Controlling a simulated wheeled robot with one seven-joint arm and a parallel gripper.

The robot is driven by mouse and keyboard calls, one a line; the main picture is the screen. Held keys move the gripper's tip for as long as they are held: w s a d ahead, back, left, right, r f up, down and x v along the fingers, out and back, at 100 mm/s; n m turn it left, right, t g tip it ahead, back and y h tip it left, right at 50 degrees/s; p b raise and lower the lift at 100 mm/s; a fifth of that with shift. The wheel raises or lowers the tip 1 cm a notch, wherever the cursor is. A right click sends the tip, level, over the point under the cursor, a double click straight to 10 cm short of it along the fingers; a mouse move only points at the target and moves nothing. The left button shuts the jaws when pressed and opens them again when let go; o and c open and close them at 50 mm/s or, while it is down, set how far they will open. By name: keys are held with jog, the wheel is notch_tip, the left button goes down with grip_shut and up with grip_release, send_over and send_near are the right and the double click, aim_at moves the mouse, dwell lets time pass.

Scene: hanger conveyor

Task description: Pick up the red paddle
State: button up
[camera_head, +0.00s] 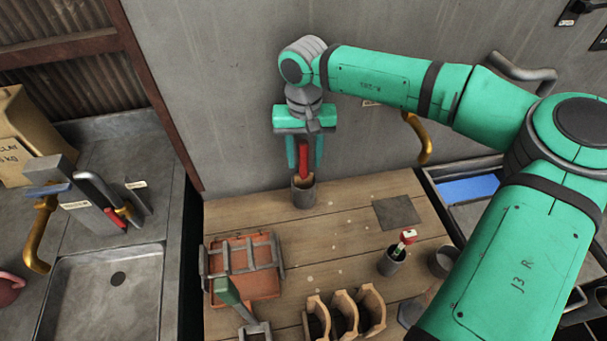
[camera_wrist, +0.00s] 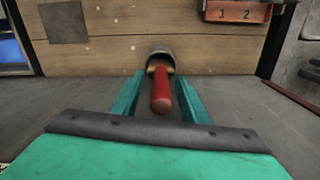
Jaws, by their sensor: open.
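The red paddle (camera_head: 303,156) stands upright in a small grey cup (camera_head: 303,193) at the back edge of the wooden table. My gripper (camera_head: 304,165) points down above the cup, with its green fingers apart on either side of the paddle's red handle. In the wrist view the red handle (camera_wrist: 161,92) lies between the two open fingers (camera_wrist: 161,100), with a gap visible on each side. The cup (camera_wrist: 160,58) shows beyond it. The paddle's lower end is hidden inside the cup.
A grey wall rises close behind the cup. On the wooden table (camera_head: 350,203) are a brick-red block in a metal rack (camera_head: 245,268), a row of wooden holders (camera_head: 345,315), and a dark cup (camera_head: 391,261) with a red-and-white item. The table's middle is clear.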

jog(key=shift+a, duration=0.1)
grip_shut()
jog(key=shift+r, duration=0.1)
